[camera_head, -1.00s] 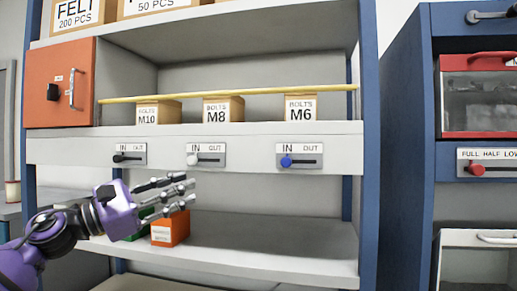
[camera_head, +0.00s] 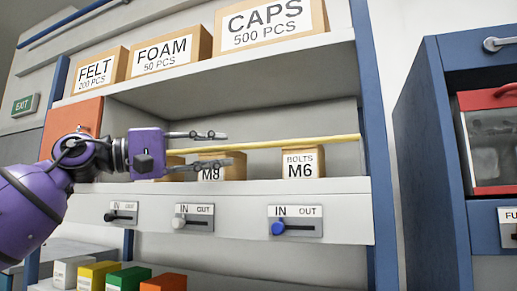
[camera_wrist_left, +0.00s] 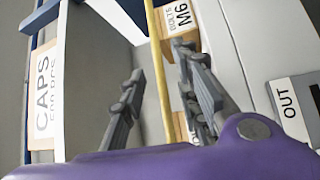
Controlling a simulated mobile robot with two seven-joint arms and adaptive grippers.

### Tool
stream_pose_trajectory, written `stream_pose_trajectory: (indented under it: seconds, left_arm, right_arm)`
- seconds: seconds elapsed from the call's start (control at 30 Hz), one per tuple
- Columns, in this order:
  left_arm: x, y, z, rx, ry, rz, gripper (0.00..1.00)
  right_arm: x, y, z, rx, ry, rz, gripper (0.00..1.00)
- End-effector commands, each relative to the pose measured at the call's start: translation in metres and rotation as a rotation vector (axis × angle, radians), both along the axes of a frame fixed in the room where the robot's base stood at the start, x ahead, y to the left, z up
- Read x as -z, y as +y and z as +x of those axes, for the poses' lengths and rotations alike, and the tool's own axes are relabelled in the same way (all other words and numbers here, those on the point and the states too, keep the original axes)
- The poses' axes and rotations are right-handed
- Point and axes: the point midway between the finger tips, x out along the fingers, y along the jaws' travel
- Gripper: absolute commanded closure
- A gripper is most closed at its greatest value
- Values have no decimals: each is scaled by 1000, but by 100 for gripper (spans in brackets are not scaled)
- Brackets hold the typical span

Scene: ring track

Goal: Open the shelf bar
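The yellow shelf bar (camera_head: 300,142) runs across the front of the middle shelf, in front of the bolt boxes. Its left part is hidden behind my left gripper (camera_head: 226,148). That gripper is open and level with the bar, its fingers pointing right along it, one above and one below the bar's line. In the left wrist view the bar (camera_wrist_left: 158,60) passes between the two spread fingers. I cannot tell whether either finger touches it. My right gripper is not in view.
The M8 box (camera_head: 236,168) and M6 box (camera_head: 302,163) stand behind the bar. Below it, the shelf front carries several IN/OUT sliders, one with a blue knob (camera_head: 278,228). The CAPS box (camera_head: 272,22) is on the upper shelf. A blue post (camera_head: 375,120) bounds the right side.

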Motion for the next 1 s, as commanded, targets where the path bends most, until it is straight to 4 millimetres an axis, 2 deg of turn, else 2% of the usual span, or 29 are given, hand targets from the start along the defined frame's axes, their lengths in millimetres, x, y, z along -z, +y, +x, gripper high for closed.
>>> stream_pose_trajectory:
  seconds: [0.2, 0.43, 0.6, 0.83, 0.87, 1.0]
  left_arm:
    - [-12, -28, 8, 4, -7, -2, 71]
    - [-15, -57, 24, 3, -6, -3, 71]
    - [-13, -66, 31, 1, -1, -2, 71]
    - [-11, -67, 33, 1, 1, -2, 71]
    - [-11, -67, 32, 1, 1, -2, 72]
    - [-11, -67, 32, 2, 1, -2, 90]
  right_arm:
    - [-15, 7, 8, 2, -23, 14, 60]
    - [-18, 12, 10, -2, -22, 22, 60]
    - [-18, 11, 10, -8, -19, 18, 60]
    - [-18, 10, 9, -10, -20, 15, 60]
    - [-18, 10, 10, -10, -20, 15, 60]
    - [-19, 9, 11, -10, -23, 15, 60]
